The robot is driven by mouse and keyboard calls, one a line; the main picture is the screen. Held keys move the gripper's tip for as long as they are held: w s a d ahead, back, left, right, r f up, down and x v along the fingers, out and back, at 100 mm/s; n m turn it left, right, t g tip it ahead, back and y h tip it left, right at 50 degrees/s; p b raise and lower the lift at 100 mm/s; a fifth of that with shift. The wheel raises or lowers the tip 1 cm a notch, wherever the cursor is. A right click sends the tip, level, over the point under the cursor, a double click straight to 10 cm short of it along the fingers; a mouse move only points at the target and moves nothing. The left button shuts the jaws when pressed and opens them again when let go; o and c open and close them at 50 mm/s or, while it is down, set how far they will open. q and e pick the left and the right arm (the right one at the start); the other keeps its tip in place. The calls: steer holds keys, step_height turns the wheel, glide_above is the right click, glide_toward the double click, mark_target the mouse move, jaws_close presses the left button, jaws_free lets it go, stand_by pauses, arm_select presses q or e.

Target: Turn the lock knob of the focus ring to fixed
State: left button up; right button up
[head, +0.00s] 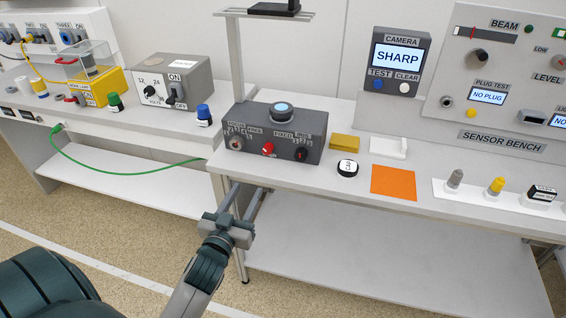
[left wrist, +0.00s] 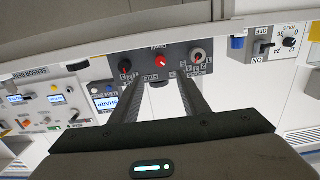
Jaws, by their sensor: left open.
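The dark grey focus box (head: 275,132) stands on the bench near its front edge, with a round lens-like piece on top. Its front carries the red lock knob (head: 267,149) between the labels FREE and FIXED; which one it points at is too small to tell. A grey focus dial (head: 236,142) is at its left and a dark knob (head: 301,154) at its right. My left gripper (head: 248,188) is open and empty, in front of and below the box, apart from it. In the left wrist view, upside down, the red knob (left wrist: 160,60) appears just beyond the fingertips (left wrist: 166,80).
A camera display (head: 399,57) reads SHARP. A black-and-white round object (head: 347,168), a yellow block (head: 345,142) and an orange sheet (head: 393,182) lie right of the box. A green cable (head: 110,170) hangs at left. The bench front edge (head: 340,188) lies near my gripper.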

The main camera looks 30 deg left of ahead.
mark_target(267, 152)
arm_select(q)
steer(key=shift+r, duration=0.55)
steer(key=p+x, duration=0.3)
steer(key=x, duration=1.3)
steer(key=shift+w, duration=0.2)
steer(key=shift+w+a, duration=0.15)
steer(key=shift+w, duration=0.3)
arm_select(e)
steer(key=s+d+f+g+h, duration=0.1)
steer(key=s+d+g, duration=0.2)
steer(key=s, duration=0.8)
steer(key=shift+d+f, duration=0.2)
steer(key=shift+d, duration=0.65)
arm_select(q)
steer(key=shift+c, duration=0.5)
jaws_close()
